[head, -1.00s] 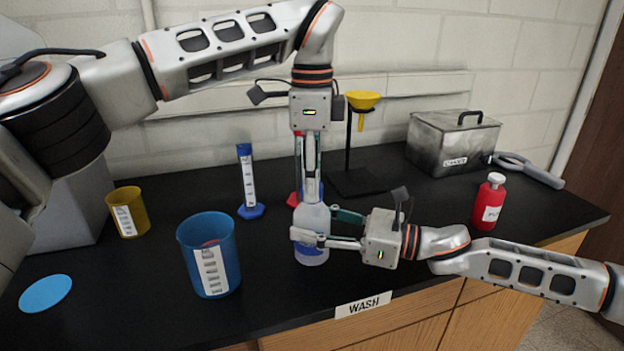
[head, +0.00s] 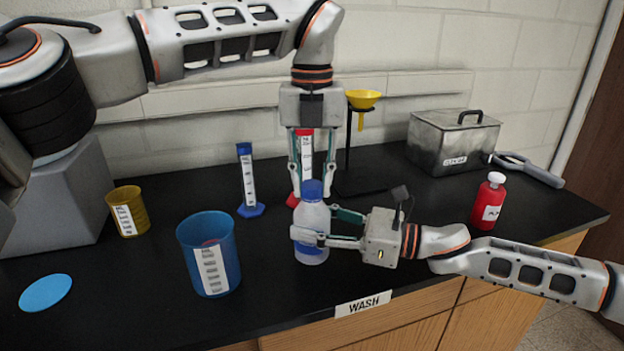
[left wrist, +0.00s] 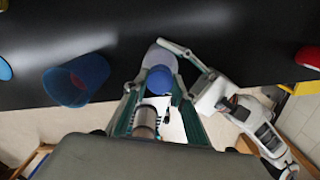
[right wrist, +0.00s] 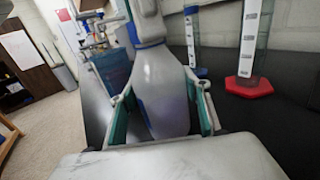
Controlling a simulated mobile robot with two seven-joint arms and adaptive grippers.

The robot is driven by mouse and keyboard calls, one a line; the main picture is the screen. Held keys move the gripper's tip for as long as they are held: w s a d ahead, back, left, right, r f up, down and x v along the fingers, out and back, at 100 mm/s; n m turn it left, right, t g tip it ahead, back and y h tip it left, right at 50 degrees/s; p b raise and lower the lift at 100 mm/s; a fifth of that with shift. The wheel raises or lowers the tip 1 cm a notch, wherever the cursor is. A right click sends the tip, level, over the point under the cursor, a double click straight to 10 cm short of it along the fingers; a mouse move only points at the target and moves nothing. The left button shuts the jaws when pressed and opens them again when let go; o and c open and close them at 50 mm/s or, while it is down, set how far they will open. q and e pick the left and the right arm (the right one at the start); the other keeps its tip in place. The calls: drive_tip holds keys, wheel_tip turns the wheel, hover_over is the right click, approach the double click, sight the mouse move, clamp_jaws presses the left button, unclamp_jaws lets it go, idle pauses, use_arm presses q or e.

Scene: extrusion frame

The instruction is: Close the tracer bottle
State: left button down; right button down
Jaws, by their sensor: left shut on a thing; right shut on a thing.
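The tracer bottle (head: 312,218), pale and translucent, stands upright near the middle of the black bench. Its blue cap (head: 312,189) sits at the bottle's top and also shows in the left wrist view (left wrist: 159,79). My left gripper (head: 311,194) points straight down from above, with its fingers on either side of the cap, shut on it. My right gripper (head: 313,229) reaches in from the right and is shut around the bottle body, which fills the middle of the right wrist view (right wrist: 164,92).
A blue beaker (head: 208,255) stands left of the bottle, with a blue-based cylinder (head: 247,180) behind. A red-based cylinder (head: 304,150) stands close behind the bottle. A funnel stand (head: 349,150), metal box (head: 453,143) and red bottle (head: 488,203) are to the right.

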use_arm(q)
drive_tip(key=m, duration=1.3)
drive_tip(key=shift+m, duration=0.4)
drive_tip(key=c, duration=1.6)
unclamp_jaws()
drive_tip(key=shift+o, duration=0.2)
wheel_tip(320, 180, up, 8)
drive_tip(key=shift+f, duration=0.25)
use_arm(e)
drive_tip(key=c, duration=1)
unclamp_jaws()
